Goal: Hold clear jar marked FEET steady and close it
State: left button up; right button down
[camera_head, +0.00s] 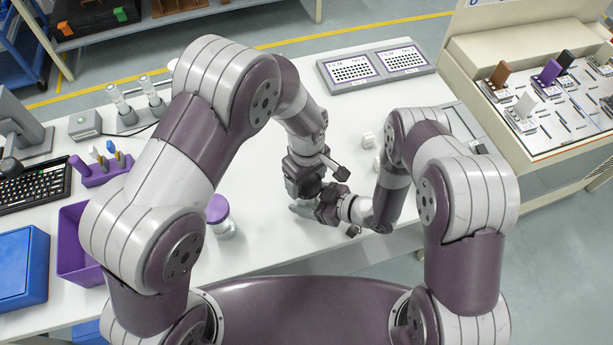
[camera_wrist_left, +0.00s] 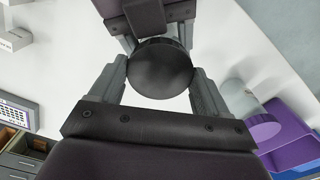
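My left gripper (camera_head: 303,182) and my right gripper (camera_head: 318,208) meet close together over the front middle of the white table. In the left wrist view a round dark lid (camera_wrist_left: 160,68) sits between the fingers of my left gripper (camera_wrist_left: 158,82), which are shut on its sides. Just beyond it, the fingers of my right gripper (camera_wrist_left: 152,38) close around what is under the lid. The lid hides most of this jar, and no FEET marking can be read. In the head view the jar is hidden behind the grippers.
Another clear jar with a purple lid (camera_head: 219,210) stands on the left of the table, beside a purple bin (camera_head: 75,245). A blue box (camera_head: 24,268) and a keyboard (camera_head: 35,184) are farther left. Small white blocks (camera_head: 368,140) lie near the right arm. A film plate (camera_head: 377,67) lies behind.

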pick_arm(q)
jog(key=shift+m, duration=1.7)
jog(key=o, duration=1.1)
jog(key=shift+r, duration=2.25)
notch_tip(320, 180, up, 12)
pick_arm(e)
grip_release()
